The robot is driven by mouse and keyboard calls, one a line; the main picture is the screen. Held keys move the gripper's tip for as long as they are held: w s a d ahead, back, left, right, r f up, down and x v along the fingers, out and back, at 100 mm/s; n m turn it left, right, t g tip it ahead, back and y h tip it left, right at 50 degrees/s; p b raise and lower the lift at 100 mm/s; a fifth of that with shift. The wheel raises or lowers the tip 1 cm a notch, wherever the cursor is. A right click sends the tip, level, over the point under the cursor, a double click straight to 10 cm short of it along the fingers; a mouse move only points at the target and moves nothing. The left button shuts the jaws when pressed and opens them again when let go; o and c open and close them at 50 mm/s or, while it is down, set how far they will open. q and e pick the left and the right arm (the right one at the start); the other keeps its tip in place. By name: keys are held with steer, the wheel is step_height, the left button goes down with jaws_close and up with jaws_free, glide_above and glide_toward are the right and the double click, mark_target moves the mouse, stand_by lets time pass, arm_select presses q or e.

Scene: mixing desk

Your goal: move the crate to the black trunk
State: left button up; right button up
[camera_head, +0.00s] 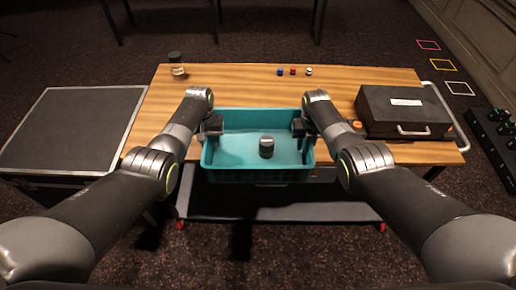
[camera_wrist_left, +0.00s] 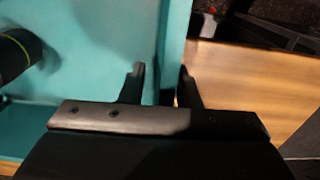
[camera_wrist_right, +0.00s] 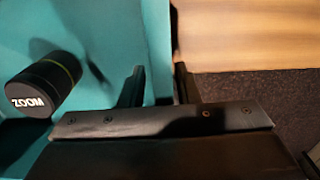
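The teal crate (camera_head: 259,178) is at the front edge of the wooden desk, its front side reaching past the edge; I cannot tell whether it touches the desk. My left gripper (camera_head: 211,126) has its fingers on both sides of the crate's left wall, also seen in the left wrist view (camera_wrist_left: 172,50). My right gripper (camera_head: 301,126) straddles the right wall likewise, seen in the right wrist view (camera_wrist_right: 158,50). Both look shut on the walls. A black cylinder (camera_head: 266,147), marked ZOOM in the right wrist view (camera_wrist_right: 43,88), is inside. The black trunk (camera_head: 68,130) stands at left, its top bare.
A black case (camera_head: 405,108) with a handle lies on the desk's (camera_head: 235,78) right side. A jar (camera_head: 177,66) stands at back left, small coloured blocks (camera_head: 293,71) at the back. A black device (camera_head: 492,135) is at far right.

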arm_select(q)
jaws_close()
arm_select(e)
jaws_close()
arm_select(q)
steer(key=shift+w+r, duration=0.1)
steer(key=shift+r, duration=0.15)
arm_select(e)
steer(key=shift+w+r, duration=0.1)
steer(key=shift+r, duration=0.1)
